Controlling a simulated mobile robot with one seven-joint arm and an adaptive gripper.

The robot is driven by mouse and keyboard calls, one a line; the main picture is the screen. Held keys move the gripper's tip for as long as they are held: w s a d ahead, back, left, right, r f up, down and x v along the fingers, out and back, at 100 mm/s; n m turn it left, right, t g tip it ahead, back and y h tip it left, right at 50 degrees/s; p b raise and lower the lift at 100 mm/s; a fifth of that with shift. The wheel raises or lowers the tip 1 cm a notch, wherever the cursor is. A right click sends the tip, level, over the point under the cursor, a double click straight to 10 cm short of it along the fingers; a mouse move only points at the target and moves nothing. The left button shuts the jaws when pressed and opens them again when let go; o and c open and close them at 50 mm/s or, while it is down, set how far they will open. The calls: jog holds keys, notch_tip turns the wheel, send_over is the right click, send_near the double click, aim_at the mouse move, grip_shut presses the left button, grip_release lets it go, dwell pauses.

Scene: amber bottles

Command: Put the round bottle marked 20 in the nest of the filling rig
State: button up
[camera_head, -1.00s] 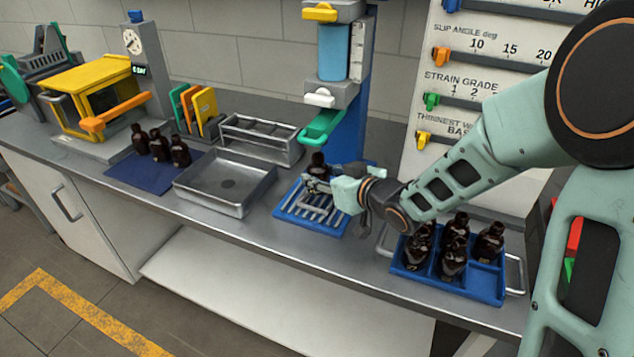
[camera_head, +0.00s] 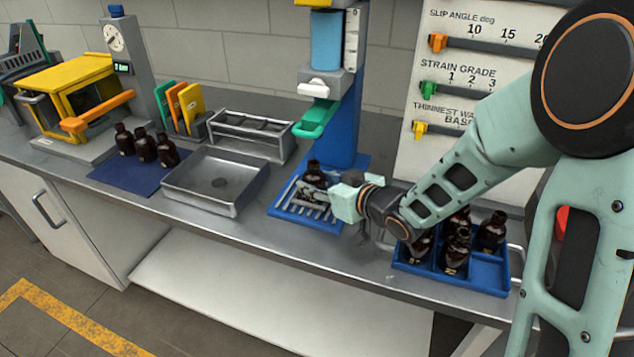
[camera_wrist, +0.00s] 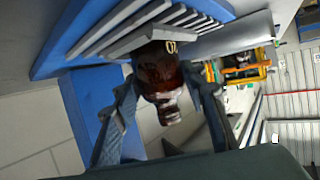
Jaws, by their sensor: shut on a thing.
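The round amber bottle marked 20 (camera_head: 314,174) is upright in my gripper (camera_head: 322,191), over the back of the slatted blue base of the filling rig (camera_head: 281,207). In the wrist view the bottle (camera_wrist: 160,72) appears upside down, with its 20 label facing the camera. My gripper (camera_wrist: 165,95) is shut on it, a finger on each side. Its bottom is close to the grey slats (camera_wrist: 125,30); I cannot tell whether it touches. The rig's green spout arm (camera_head: 315,120) is above and behind the bottle.
A blue divided tray (camera_head: 488,272) with several amber bottles stands below my arm at the right. A steel basin (camera_head: 207,205) is left of the rig. Several bottles stand on a dark blue mat (camera_head: 118,178). A steel rack (camera_head: 250,150) is behind the basin.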

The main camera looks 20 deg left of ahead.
jog(key=o, duration=1.2)
jog(key=shift+d+r+p, duration=0.1)
jog(key=shift+r+p, duration=0.15)
jog(key=shift+p, duration=0.05)
jog(key=p+v, duration=0.1)
jog(key=v, duration=1)
jog(key=shift+s+d+r+p, duration=0.15)
jog(key=shift+s+d+p, duration=0.05)
jog(key=shift+s+p, duration=0.1)
jog(key=shift+w, duration=0.1)
